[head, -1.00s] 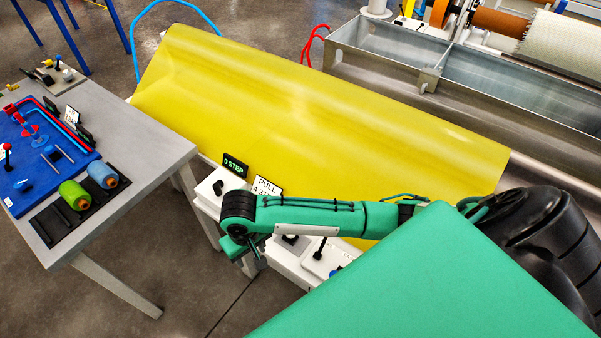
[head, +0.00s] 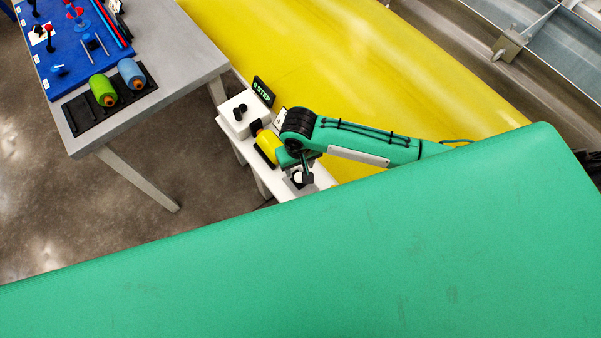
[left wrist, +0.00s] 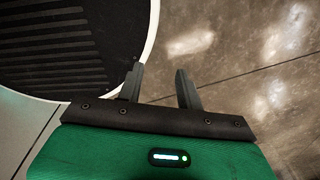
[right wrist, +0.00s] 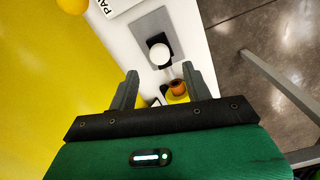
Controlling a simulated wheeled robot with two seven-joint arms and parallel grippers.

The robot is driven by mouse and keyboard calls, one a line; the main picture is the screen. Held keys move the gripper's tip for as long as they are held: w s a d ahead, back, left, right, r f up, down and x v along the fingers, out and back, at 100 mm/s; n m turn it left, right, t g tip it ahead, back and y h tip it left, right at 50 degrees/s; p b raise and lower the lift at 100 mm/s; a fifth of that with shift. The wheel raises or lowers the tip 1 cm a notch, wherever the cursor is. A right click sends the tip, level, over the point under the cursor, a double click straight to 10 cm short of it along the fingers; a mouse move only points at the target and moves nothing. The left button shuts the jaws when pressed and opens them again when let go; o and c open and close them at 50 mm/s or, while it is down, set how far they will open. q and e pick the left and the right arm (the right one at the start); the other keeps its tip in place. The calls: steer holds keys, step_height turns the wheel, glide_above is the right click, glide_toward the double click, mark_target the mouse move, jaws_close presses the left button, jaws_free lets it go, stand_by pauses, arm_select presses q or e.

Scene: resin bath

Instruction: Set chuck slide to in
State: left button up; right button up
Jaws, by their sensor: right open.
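A grey plate (right wrist: 155,32) on the white bench (head: 228,146) bears a black fitting with a round white knob (right wrist: 160,54). It may be the chuck slide; no label confirms this, and I cannot tell its in or out setting. My right gripper (right wrist: 160,82) is open and empty, with the knob beyond its fingertips, apart from them. In the head view my right gripper (head: 302,172) is above the bench, and my arm hides part of the bench. My left gripper (left wrist: 160,88) shows only in the left wrist view, with its fingers apart over the floor.
A white box with black knobs (head: 239,112), a "0 STEP" display (head: 263,91) and a yellow cylinder (head: 267,146) stand on the bench. The yellow sheet (head: 370,65) runs behind my right arm. A grey table (head: 185,60) with thread spools (head: 103,90) stands left.

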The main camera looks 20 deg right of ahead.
mark_target(300, 176)
step_height(300, 176, down, 6)
steer(key=shift+f+p, duration=0.15)
steer(key=shift+p, duration=0.2)
steer(key=shift+f, duration=0.75)
arm_select(q)
steer(key=shift+w+d+r, duration=0.15)
steer(key=shift+d+r, duration=0.1)
steer(key=shift+d, duration=0.2)
steer(key=shift+w+d+r, duration=0.15)
steer(key=shift+d+r, duration=0.1)
steer(key=shift+d, duration=0.2)
arm_select(e)
steer(key=shift+c, duration=0.2)
